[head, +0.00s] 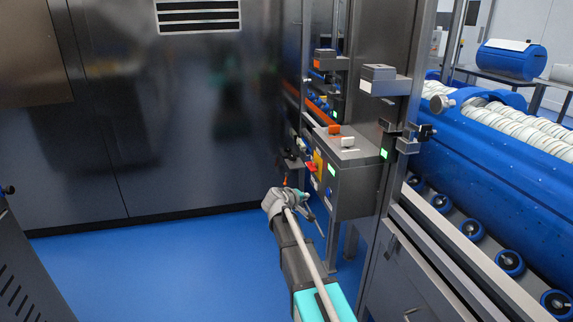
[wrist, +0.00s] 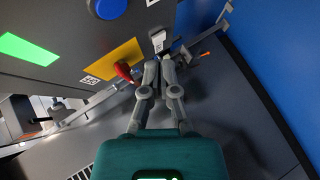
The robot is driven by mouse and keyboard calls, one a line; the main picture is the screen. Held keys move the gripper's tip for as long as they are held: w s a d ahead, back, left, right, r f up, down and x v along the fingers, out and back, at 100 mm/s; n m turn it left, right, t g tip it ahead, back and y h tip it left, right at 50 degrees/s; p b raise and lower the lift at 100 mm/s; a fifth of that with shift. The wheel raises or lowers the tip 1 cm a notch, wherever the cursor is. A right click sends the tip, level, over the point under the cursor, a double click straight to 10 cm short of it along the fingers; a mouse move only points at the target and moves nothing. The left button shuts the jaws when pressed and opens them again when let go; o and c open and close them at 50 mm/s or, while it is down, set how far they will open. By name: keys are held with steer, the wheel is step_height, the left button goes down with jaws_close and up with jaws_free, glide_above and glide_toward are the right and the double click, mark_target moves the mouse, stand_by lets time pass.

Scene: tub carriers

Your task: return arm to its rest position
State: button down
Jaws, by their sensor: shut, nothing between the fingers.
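My gripper (wrist: 160,62) shows in the wrist view with its two grey fingers together and nothing between them. Its tips are near the face of a grey control box, beside a small pale fitting (wrist: 158,41); I cannot tell whether they touch. A red handle (wrist: 123,72) on a yellow plate (wrist: 118,58) is just left of the fingers, apart from them. In the head view my arm reaches forward from the bottom, and my gripper (head: 305,196) is small and partly hidden by the wrist, low in front of the control box (head: 358,195).
The control box is on a steel post frame at the right. Blue tub carriers (head: 510,140) with white rolls stand beyond it, above blue rollers (head: 508,262). A dark steel wall (head: 180,120) closes the back. The blue floor (head: 160,265) left of my arm is clear.

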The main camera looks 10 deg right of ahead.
steer(key=shift+s, duration=0.1)
steer(key=s+a+f+m+g+y, duration=0.1)
steer(key=s+a+f+g+y, duration=0.25)
steer(key=s, duration=0.65)
steer(key=s+a+f+m+g+y, duration=0.25)
steer(key=s+a+f, duration=0.2)
steer(key=s, duration=0.55)
steer(key=s+a+f+m+g+y, duration=0.1)
steer(key=s+a+f+g+y, duration=0.2)
steer(key=s, duration=0.6)
step_height(320, 180, up, 27)
steer(key=a+y+p, duration=0.1)
steer(key=p, duration=2.6)
steer(key=shift+s+a+r+t, duration=0.15)
steer(key=shift+s+a+t, duration=0.15)
steer(key=shift+s, duration=0.1)
